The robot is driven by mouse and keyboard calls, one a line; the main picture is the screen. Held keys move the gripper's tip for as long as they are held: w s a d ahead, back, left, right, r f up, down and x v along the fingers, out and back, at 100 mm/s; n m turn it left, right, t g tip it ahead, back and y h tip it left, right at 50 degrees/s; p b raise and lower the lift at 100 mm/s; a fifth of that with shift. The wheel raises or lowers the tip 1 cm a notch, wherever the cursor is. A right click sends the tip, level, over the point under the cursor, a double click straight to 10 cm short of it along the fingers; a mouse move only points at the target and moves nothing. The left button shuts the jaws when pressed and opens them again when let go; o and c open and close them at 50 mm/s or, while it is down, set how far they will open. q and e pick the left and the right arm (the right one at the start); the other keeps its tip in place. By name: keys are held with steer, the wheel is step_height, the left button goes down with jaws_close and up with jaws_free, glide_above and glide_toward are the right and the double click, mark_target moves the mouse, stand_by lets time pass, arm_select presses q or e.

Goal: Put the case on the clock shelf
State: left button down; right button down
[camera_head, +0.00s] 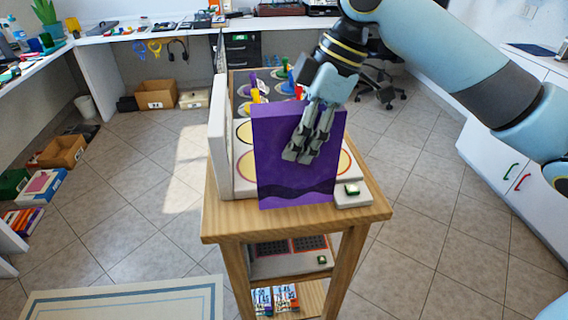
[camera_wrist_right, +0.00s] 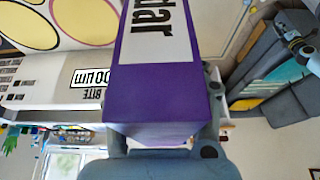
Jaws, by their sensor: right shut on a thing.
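The purple case (camera_head: 275,170) is upright above the front of the wooden stand, with a dark wavy band along its lower edge. My right gripper (camera_head: 299,156) is shut on the case, with its fingers over the upper right of the visible face. In the right wrist view the case (camera_wrist_right: 155,105) fills the middle and shows a white label with dark letters. My left gripper is not in view.
The wooden stand (camera_head: 225,226) carries a white panel (camera_head: 217,135), ringed spots partly hidden by the case, and a green button (camera_head: 352,189). A lower level holds dark grids (camera_head: 290,246). Colourful cases (camera_head: 275,299) lie below. Open tiled floor surrounds the stand.

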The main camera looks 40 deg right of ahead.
mark_target(284, 161)
steer(key=shift+w+a+f, duration=0.3)
steer(key=shift+w+f, duration=0.1)
steer(key=shift+w, duration=0.2)
steer(key=shift+w+a+f, duration=0.25)
steer(key=shift+w+f, duration=0.1)
steer(key=shift+w, duration=0.2)
steer(key=shift+f, duration=2.1)
steer(key=c, duration=0.8)
jaws_free()
steer(key=shift+o, duration=0.2)
